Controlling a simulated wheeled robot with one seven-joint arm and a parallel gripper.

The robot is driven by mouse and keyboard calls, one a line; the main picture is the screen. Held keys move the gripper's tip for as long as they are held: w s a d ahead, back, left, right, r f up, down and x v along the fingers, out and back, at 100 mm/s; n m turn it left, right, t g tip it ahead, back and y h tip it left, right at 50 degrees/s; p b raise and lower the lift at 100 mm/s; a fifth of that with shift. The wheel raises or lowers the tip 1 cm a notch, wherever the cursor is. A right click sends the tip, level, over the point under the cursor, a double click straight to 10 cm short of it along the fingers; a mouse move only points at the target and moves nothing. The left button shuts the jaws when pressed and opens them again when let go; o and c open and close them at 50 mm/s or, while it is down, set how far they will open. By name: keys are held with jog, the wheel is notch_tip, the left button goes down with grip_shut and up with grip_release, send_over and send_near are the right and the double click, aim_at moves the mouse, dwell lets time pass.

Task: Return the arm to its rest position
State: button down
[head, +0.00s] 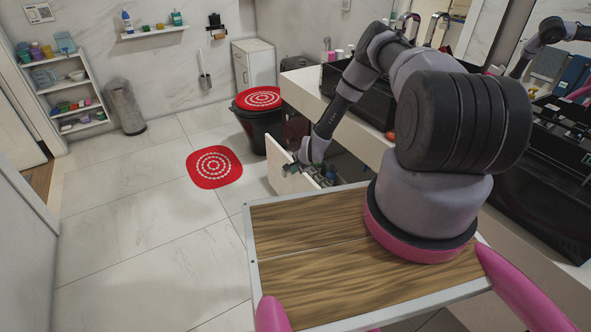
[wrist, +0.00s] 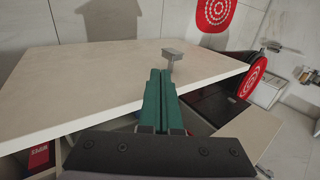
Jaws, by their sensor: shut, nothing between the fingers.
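My arm (head: 352,84) reaches from my base toward an open drawer (head: 290,181) below the sink counter. My gripper (head: 294,168) is at the drawer, small in the head view, and its fingertips are hard to make out there. In the wrist view my gripper's green fingers (wrist: 158,98) lie together with nothing held. They point toward a small grey handle (wrist: 173,55) on a pale panel (wrist: 90,80). I cannot tell whether the fingers touch the panel.
A toilet with a red patterned lid (head: 258,98) stands just beyond the drawer. A red mat (head: 214,167) lies on the tiled floor. Black vessel sinks (head: 372,99) stand on the white counter (head: 305,88). The floor at left is clear.

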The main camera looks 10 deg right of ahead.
jog(key=w+d+r+n, duration=0.2)
jog(key=r, duration=1.1)
jog(key=w+d+r+n, duration=0.1)
jog(key=r+n, duration=0.1)
jog(key=r, duration=1.2)
jog(key=s+d+r+n+h, duration=0.1)
jog(key=s+r+n, duration=0.15)
jog(key=r, duration=0.85)
jog(key=s+r+n, duration=0.1)
jog(key=s+r, duration=0.2)
jog(key=r, duration=0.8)
jog(key=s+r+n, duration=0.1)
jog(key=s+r, duration=1.3)
jog(key=r, duration=0.1)
jog(key=s+r+n, duration=0.1)
jog(key=s+r, duration=0.2)
jog(key=s, duration=0.6)
jog(key=s+r+n, duration=0.1)
jog(key=s+r, duration=0.2)
jog(key=s, duration=0.7)
jog(key=shift+a+r+t+y, duration=0.2)
jog(key=shift+t+y, duration=0.1)
jog(key=shift+y, duration=0.1)
jog(key=shift+d, duration=0.1)
